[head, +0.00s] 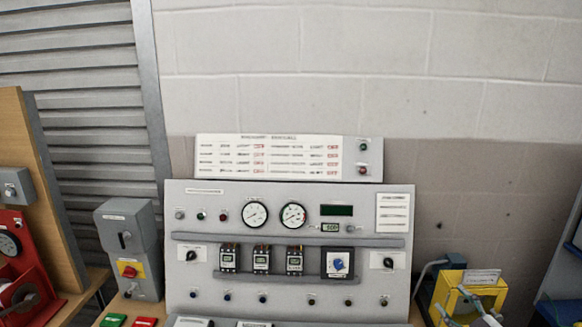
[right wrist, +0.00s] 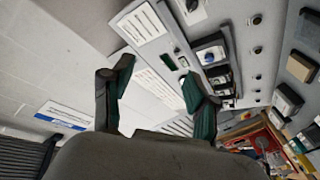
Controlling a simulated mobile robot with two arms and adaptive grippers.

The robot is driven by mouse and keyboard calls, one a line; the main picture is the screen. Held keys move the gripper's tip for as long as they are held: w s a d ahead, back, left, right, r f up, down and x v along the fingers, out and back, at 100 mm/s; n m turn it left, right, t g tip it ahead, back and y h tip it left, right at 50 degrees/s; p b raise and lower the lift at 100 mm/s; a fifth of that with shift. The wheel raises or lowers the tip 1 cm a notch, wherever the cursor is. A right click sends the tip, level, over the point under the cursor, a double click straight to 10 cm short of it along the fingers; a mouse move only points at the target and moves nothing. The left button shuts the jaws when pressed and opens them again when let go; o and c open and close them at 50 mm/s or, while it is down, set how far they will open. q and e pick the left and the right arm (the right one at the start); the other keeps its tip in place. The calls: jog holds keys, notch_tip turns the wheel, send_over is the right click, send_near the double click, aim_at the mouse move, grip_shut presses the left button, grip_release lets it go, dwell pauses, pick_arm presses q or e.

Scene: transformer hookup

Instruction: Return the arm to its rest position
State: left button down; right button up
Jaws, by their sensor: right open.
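My right gripper (right wrist: 158,76) shows in the right wrist view, with two dark fingers and green inner pads. Its fingers are spread apart and nothing is between them. Beyond the fingers, the grey control panel (right wrist: 245,25) appears tilted. In the head view the same panel (head: 205,275) stands upright at the centre, with two round gauges, a green display, several breakers and a blue rotary knob (head: 338,264). I cannot make out my right gripper clearly in the head view. My left gripper is not in view.
A grey switch box (head: 130,240) with a red knob stands left of the panel. A red device (head: 18,265) sits at the far left by a wooden board (head: 22,130). A yellow device (head: 450,290) stands at the lower right. The block wall (head: 350,60) above is bare.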

jog(key=s+a+f+m+g+h, duration=0.4)
jog(key=s+a+f+m+g, duration=0.2)
jog(key=s+a+f, duration=0.7)
jog(key=s+a+m+g, duration=0.1)
jog(key=s+a+g, duration=0.25)
jog(key=s, duration=0.85)
jog(key=s+a+m+g, duration=0.15)
jog(key=s+g, duration=0.35)
jog(key=s, duration=0.6)
notch_tip(320, 180, down, 30)
jog(key=s+b, duration=0.1)
jog(key=b, duration=0.5)
pick_arm(q)
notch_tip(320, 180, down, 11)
jog(key=b, duration=0.5)
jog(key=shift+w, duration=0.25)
pick_arm(e)
jog(key=s+d+f+g, duration=0.1)
jog(key=s+f, duration=0.7)
jog(key=f, duration=0.3)
jog(key=s+d+f+g, duration=0.1)
jog(key=s+f, duration=0.8)
jog(key=f, duration=0.3)
jog(key=shift+d+n, duration=0.3)
jog(key=shift+n, duration=0.05)
